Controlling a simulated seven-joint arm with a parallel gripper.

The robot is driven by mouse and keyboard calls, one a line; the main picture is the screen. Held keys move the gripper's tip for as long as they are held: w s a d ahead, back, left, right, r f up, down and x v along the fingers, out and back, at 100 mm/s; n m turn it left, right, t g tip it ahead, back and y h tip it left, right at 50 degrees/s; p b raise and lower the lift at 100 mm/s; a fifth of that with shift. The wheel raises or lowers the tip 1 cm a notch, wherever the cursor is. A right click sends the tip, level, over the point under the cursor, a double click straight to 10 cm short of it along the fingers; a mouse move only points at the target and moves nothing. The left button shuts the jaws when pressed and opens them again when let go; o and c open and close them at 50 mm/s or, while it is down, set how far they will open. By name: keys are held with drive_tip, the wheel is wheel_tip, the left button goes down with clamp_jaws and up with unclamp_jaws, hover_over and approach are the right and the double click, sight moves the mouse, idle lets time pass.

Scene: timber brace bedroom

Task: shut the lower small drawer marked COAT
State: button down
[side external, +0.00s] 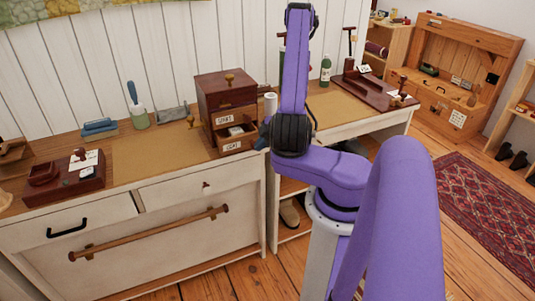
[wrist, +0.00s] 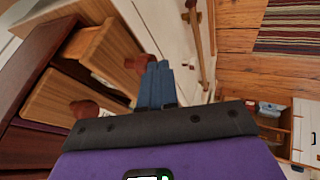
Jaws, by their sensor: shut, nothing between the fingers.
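A small dark red-brown cabinet (side external: 226,92) stands on the desk in the side external view. Its lower small drawer marked COAT (side external: 232,146) is pulled out, with pale items visible inside. The drawer above it carries another label. In the wrist view the picture is turned, and two light wood drawer fronts with red-brown knobs show at left; the outer one (wrist: 112,48) looks like the COAT drawer. My gripper (wrist: 160,68) is shut and empty, its blue fingertips close beside that drawer's knob (wrist: 137,63). Whether they touch is unclear. In the side external view my gripper (side external: 263,139) is partly hidden at the drawer's right.
A white-fronted desk (side external: 105,225) holds the cabinet, with a wooden rail across its front. A green bottle with a blue brush (side external: 137,108) and a blue stamp block (side external: 99,127) stand left of the cabinet. A pale cylinder (side external: 270,103) stands close right of it.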

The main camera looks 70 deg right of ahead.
sight(254, 133)
drive_tip(key=w+d, duration=0.4)
drive_tip(key=shift+w+d, duration=0.4)
drive_tip(key=s+a+r, duration=0.3)
drive_tip(key=s+r, duration=0.5)
drive_tip(key=s, duration=0.1)
drive_tip(key=shift+a+r, duration=0.15)
drive_tip(key=shift+a, duration=0.25)
drive_tip(key=shift+w, duration=0.1)
